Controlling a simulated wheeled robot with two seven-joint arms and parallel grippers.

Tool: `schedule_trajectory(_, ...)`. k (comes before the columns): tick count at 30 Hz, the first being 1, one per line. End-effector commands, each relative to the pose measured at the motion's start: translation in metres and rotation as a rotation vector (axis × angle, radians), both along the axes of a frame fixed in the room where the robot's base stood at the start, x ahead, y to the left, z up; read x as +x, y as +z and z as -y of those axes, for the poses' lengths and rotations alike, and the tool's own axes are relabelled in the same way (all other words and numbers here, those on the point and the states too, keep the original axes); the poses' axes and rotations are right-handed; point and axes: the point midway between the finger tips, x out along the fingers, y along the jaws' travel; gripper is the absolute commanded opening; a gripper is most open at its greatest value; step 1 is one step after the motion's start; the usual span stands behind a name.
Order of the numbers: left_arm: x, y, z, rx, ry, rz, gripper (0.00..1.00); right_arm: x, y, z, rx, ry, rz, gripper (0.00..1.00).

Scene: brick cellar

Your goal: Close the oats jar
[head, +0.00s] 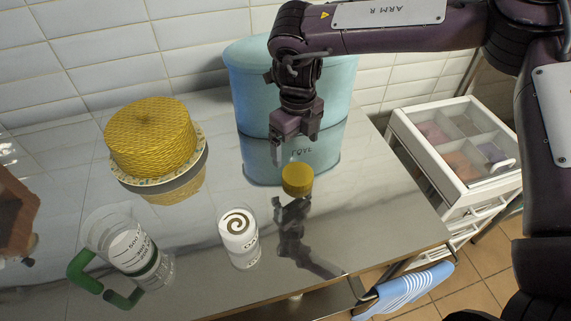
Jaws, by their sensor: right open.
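The oats jar (239,244) is a small white cylinder standing upright near the front middle of the shiny worktop. A brown spiral shows on its white top, and no yellow cap is on it. A round yellow lid (297,180) is right and behind the jar, apart from it, and seems to be on the worktop. My right gripper (295,151) points down just above the lid. Its jaws are open with nothing between them. I cannot tell whether a fingertip touches the lid. My left gripper is not in view.
A large pale blue bin (250,90) stands behind my right gripper. A yellow woven dome (150,138) sits back left. A measuring jug (128,245) with a green handle stands front left. A brown object (14,215) is cut off at the left edge. A white compartment unit (455,150) is right.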

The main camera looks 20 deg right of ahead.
Motion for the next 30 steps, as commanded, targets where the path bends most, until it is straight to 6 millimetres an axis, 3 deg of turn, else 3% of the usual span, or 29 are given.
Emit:
schedule_trajectory(11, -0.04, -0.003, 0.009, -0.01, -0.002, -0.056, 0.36, -0.001, -0.005, 0.0, 0.0, 0.001, -0.002, 0.94)
schedule_trajectory(17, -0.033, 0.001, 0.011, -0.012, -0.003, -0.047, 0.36, -0.001, -0.025, -0.001, 0.0, 0.002, -0.001, 0.94)
schedule_trajectory(24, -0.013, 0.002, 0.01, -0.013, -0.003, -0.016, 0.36, -0.001, -0.026, -0.001, 0.001, 0.001, 0.0, 0.94)
schedule_trajectory(30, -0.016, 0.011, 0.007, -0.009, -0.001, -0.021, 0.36, -0.006, -0.043, -0.001, -0.002, 0.002, -0.005, 0.94)
